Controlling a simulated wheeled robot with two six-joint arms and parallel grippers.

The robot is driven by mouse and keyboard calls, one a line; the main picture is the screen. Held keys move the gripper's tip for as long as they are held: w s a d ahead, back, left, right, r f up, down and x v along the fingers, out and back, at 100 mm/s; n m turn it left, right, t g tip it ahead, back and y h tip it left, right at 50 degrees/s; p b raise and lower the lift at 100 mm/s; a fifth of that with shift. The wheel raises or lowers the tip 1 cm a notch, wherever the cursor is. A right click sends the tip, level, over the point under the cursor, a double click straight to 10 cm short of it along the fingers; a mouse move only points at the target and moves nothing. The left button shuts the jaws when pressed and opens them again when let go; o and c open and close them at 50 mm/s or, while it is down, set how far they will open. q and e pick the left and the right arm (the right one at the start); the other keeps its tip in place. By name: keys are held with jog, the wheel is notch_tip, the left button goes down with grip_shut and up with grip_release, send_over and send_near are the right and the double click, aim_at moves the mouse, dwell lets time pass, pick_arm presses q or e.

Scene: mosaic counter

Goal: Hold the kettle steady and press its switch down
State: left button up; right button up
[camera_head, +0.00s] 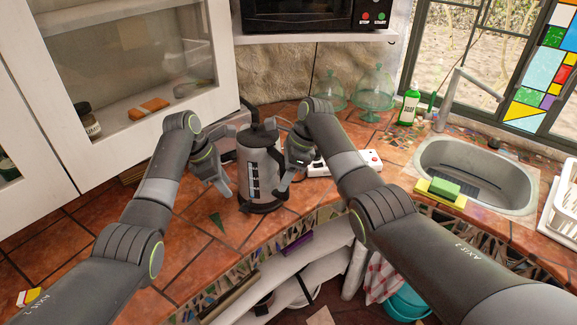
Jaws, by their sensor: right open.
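The kettle (258,172) is a grey, upright cylinder with a dark lid, a dark base and a dark marked strip on its front. It stands on the tiled counter in the middle of the view. My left gripper (233,172) is just left of the kettle, its fingers apart and nothing seen between them. My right gripper (285,172) is open at the kettle's right side, overlapping its edge in the picture. I cannot tell whether either gripper touches the kettle. I cannot make out the switch; the kettle's right side is partly hidden by my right gripper.
A white power strip (369,160) with a red button lies right of the kettle, partly behind my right arm. Glass domes (374,92), a green bottle (409,105) and a sink (478,170) are farther right. A cabinet (60,150) stands at left. The counter's front edge is close.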

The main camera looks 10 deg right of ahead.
grip_shut()
dwell(0.4)
dwell(1.0)
